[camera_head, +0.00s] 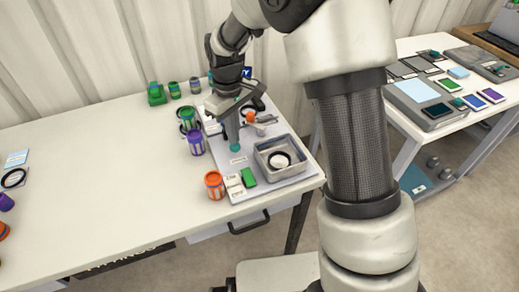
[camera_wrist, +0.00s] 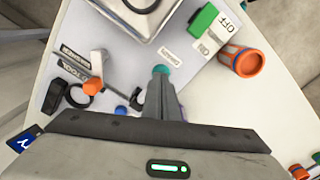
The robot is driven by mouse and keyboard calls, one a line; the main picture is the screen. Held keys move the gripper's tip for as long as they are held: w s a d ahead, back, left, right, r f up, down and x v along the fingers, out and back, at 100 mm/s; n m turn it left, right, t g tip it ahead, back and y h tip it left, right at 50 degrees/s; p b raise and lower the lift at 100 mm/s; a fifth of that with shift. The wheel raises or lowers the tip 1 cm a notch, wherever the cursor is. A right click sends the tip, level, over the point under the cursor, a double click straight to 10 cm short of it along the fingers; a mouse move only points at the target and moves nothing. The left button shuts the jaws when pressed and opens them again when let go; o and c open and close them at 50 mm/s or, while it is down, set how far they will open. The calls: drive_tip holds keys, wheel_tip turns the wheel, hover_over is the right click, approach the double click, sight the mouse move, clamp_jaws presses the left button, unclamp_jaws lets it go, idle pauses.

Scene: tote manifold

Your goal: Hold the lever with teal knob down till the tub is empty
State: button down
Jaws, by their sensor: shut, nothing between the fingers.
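The teal knob (camera_head: 235,148) is just below my gripper's fingertips in the head view; it also shows at the fingertips in the wrist view (camera_wrist: 160,70). My gripper (camera_head: 233,138) is shut and empty, pointing down, its tips at or very near the knob. I cannot tell whether they touch. The lever under the knob is mostly hidden. The grey square tub (camera_head: 266,150) stands on the board to the right of the knob. A round white shape with a dark edge shows inside it; I cannot tell the liquid level. The tub is cut off in the wrist view (camera_wrist: 135,32).
An orange knob (camera_wrist: 94,86) and a blue knob (camera_wrist: 121,111) are close to my fingers. A green block (camera_head: 249,177), a white OFF label (camera_wrist: 227,25) and an orange can (camera_head: 214,184) sit near the front. A purple can (camera_head: 196,143) stands left.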

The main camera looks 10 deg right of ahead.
idle(0.4)
drive_tip(key=shift+r+p, duration=1.95)
drive_tip(key=shift+r, duration=0.55)
drive_tip(key=shift+d+r, duration=0.15)
drive_tip(key=shift+r, duration=0.15)
drive_tip(key=s+d+r+m+t, duration=0.2)
drive_tip(key=s+d+r+m, duration=0.1)
drive_tip(key=s+d+r, duration=0.4)
drive_tip(key=s+d+r+m+t, duration=0.2)
drive_tip(key=s+d+r+m, duration=0.15)
drive_tip(key=s+r, duration=0.5)
drive_tip(key=s+d+r+m+t, duration=0.2)
drive_tip(key=s+d+m, duration=0.15)
drive_tip(key=s, duration=0.35)
wheel_tip(320, 180, up, 13)
drive_tip(key=p, duration=1.3)
drive_tip(key=shift+s+n, duration=0.25)
drive_tip(key=shift+n, duration=0.15)
